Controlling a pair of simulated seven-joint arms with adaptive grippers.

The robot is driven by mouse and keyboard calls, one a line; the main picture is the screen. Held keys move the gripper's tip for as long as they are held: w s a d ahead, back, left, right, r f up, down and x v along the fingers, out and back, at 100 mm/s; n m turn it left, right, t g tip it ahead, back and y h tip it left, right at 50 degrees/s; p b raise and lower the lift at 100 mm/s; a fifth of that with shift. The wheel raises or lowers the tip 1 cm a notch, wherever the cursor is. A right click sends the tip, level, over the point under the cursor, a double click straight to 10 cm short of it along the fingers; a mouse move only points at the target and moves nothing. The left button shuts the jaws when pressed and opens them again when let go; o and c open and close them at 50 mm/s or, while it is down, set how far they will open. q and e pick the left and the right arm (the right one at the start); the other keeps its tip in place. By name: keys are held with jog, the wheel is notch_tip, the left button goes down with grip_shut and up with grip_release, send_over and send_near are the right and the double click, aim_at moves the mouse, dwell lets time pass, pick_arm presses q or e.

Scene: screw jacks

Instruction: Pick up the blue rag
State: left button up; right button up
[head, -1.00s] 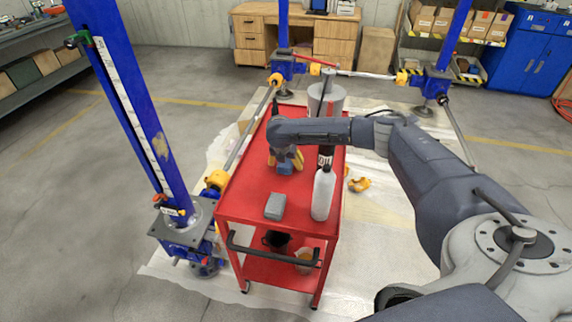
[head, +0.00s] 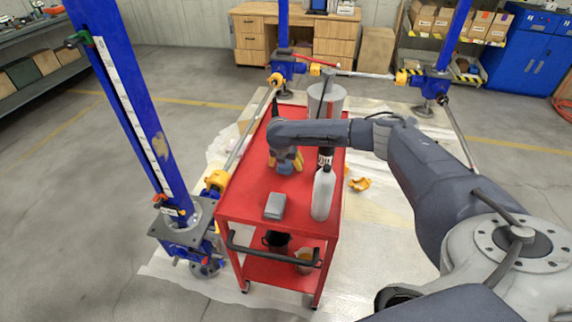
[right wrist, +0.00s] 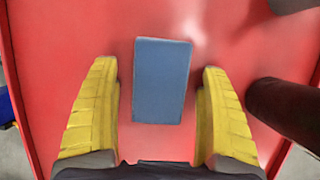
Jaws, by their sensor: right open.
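The blue rag (right wrist: 162,82) is a flat blue rectangle lying on the red cart top (right wrist: 60,60). In the right wrist view it lies between the two yellow fingers of my right gripper (right wrist: 160,70), with a gap on each side. The fingers are spread and touch nothing that I can see. In the head view the right gripper (head: 286,160) points down over the middle of the cart, and a bit of the blue rag (head: 285,169) shows beneath it; the rest is hidden. My left gripper is not in view.
On the cart a grey block (head: 275,206) and a white bottle (head: 323,193) stand nearer the front. A dark cylinder (right wrist: 285,108) is close on the right of the gripper. A blue post (head: 130,110) rises on the left. A grey drum (head: 326,101) is behind.

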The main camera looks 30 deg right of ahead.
jog(key=shift+c, duration=0.3)
jog(key=c, duration=1.1)
jog(key=shift+c, duration=0.2)
notch_tip(320, 180, up, 20)
jog(key=shift+r, duration=0.25)
jog(key=shift+c, duration=0.2)
